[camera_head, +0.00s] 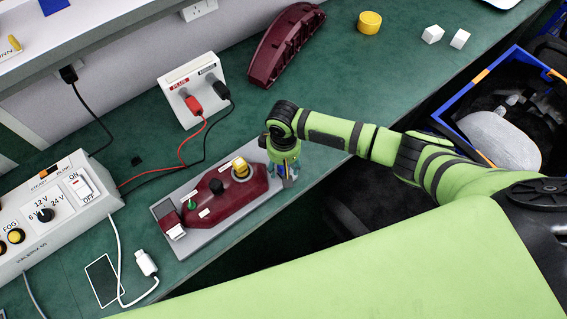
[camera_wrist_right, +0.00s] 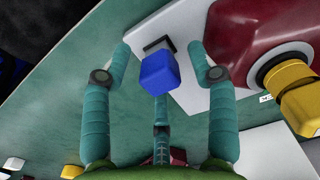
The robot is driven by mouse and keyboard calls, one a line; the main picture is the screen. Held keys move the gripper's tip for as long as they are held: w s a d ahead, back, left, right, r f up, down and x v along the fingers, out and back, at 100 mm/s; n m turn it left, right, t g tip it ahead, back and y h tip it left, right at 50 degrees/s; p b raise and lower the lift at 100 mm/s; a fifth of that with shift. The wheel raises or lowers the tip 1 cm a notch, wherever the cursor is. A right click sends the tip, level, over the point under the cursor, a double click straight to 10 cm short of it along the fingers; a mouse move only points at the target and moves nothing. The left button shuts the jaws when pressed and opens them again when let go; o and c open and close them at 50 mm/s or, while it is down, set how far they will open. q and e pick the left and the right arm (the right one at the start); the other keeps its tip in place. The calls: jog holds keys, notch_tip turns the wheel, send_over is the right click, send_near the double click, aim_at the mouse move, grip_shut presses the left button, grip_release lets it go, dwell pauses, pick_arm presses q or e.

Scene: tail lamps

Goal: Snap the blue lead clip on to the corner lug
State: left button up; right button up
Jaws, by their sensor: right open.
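The blue clip (camera_wrist_right: 159,72) shows in the right wrist view near the edge of the pale base plate (camera_head: 183,245). A dark bracket-like piece (camera_wrist_right: 156,45) lies right beyond it; I cannot tell whether it is the corner lug or whether the two are joined. My right gripper (camera_wrist_right: 159,52) is open, with a teal finger on each side of the clip and no visible contact. In the head view this gripper (camera_head: 288,178) points down at the right end of the plate and hides the clip there. My left gripper is not in view.
A dark red lamp housing (camera_head: 222,198) with a yellow part (camera_head: 240,168) sits on the plate beside the gripper. A white socket box (camera_head: 180,83) holds red and black leads. A switch box (camera_head: 45,210) stands left. A red lens (camera_head: 285,45) lies behind. The table edge is close.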

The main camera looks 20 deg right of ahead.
jog(key=shift+r, duration=0.15)
notch_tip(320, 180, up, 12)
dwell(0.3)
